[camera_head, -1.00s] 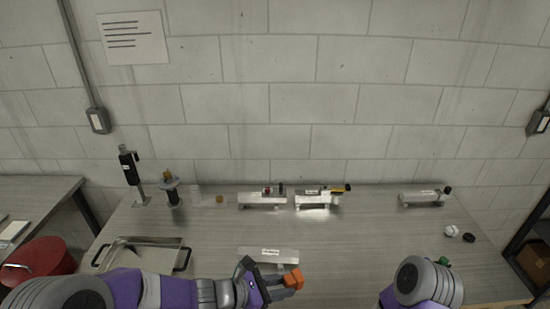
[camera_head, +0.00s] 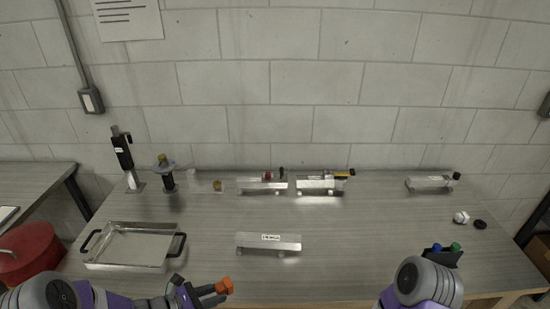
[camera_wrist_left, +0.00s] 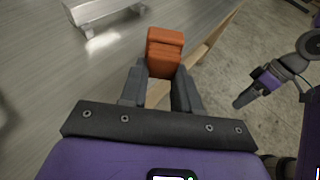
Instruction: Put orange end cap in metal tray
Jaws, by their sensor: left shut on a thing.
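The orange end cap (camera_head: 224,286) is held between the fingertips of my left gripper (camera_head: 207,294), near the table's front edge. In the left wrist view the orange end cap (camera_wrist_left: 163,52) sits between the two dark fingers of my left gripper (camera_wrist_left: 160,82), which are shut on it. The metal tray (camera_head: 108,262), with two black handles, stands on the left of the table, up and left of the gripper, and looks empty. My right gripper (camera_head: 446,250) shows only in part at the lower right; its fingers cannot be made out clearly.
A black stand-like tool (camera_head: 124,155) is at the back left. A white piece (camera_head: 461,217) and a black cap (camera_head: 480,224) lie at right. A red container (camera_head: 28,252) is left of the table.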

